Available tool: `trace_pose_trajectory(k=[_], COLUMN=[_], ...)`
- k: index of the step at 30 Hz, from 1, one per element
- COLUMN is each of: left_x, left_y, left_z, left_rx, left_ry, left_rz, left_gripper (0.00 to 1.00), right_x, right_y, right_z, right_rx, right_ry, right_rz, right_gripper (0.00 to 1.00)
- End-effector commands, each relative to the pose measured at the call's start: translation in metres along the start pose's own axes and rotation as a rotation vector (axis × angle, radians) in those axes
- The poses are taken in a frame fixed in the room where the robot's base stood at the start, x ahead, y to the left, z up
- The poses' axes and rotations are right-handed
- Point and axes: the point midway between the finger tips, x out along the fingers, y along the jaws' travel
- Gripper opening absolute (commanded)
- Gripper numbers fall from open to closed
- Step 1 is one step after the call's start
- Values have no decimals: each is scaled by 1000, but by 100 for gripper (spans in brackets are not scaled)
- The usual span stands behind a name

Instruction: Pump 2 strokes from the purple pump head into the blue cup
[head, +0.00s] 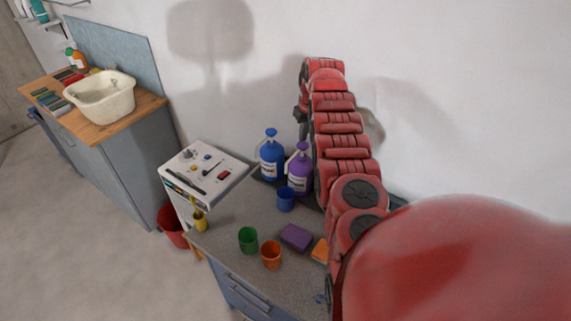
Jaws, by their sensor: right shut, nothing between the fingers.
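The purple pump bottle (300,175) stands upright at the back of the grey counter, with its purple pump head (302,146) on top. The blue cup (285,201) stands upright just in front of it, to the lower left. My right gripper (302,136) is shut and empty, pointing down just above the purple pump head. I cannot tell whether it touches the head. My red right arm hides the bottle's right side and the counter's right part. My left gripper is not in view.
A blue pump bottle (271,157) stands close left of the purple one. A green cup (248,240), an orange cup (271,255) and a purple sponge (296,237) are nearer the front. A white panel with small items (235,166) stands left. The wall is close behind.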

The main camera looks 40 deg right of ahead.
Motion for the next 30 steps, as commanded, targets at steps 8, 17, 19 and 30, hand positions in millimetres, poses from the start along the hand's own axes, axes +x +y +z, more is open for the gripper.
trace_pose_trajectory(k=[8, 17, 19, 30], left_x=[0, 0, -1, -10], left_y=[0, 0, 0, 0], left_z=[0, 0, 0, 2], left_rx=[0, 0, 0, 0], left_ry=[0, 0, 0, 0], left_rz=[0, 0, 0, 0], left_gripper=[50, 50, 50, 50], right_x=[0, 0, 2, 14], right_y=[0, 0, 0, 0], right_z=[0, 0, 0, 3], right_rx=[0, 0, 0, 0], right_ry=[0, 0, 0, 0], right_rz=[0, 0, 0, 0], right_gripper=[0, 0, 0, 0])
